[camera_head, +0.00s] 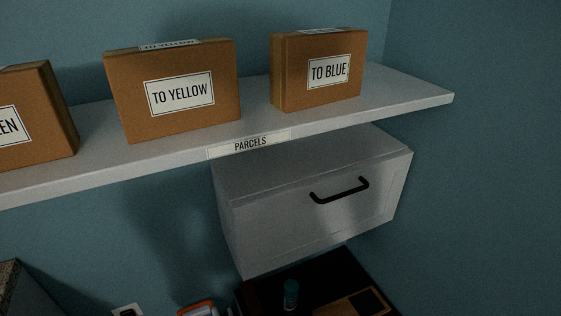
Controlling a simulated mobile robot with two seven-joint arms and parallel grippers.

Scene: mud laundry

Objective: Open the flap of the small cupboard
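The small cupboard (228,222) is a white box on the blue wall, under the right part of the shelf. Its front flap (285,218) looks shut. A dark bar handle (340,191) sits on the flap, in its upper right part. The shelf hides some of the cupboard's top. Neither of my grippers shows in the head view.
A white shelf (180,156) labelled PARCELS juts out above the cupboard. It bears brown boxes marked TO YELLOW (205,113), TO BLUE (310,92) and one ending in EEN (62,110). Below are a dark surface (262,296) and a teal-capped item (291,291).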

